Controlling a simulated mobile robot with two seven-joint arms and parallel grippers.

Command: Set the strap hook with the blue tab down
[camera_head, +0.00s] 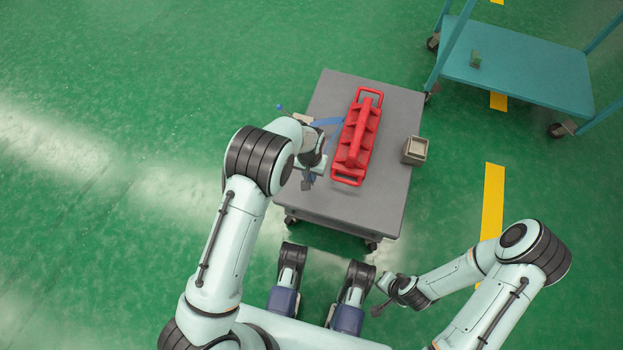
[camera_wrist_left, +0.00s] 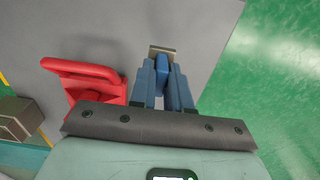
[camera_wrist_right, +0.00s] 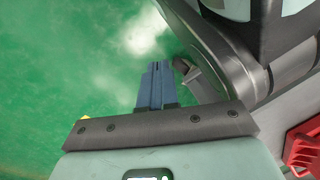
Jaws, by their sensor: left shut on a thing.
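The strap hook (camera_wrist_left: 162,52) shows in the left wrist view as a beige-grey metal piece with a blue tab (camera_wrist_left: 163,68). The tab sits between the two blue fingers of my left gripper (camera_wrist_left: 163,82), which is shut on it. The hook is over the grey top of the cart (camera_head: 378,202), near its left side. Whether it touches the top I cannot tell. In the head view, my left wrist hides most of the hook. My right gripper (camera_wrist_right: 156,88) has its fingers together with nothing between them, away from the cart and over the green floor.
A red carrier (camera_head: 355,143) with handles stands on the cart, close right of my left gripper. A small beige box (camera_head: 415,150) is at the cart's right edge. A teal trolley (camera_head: 520,70) stands upper right.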

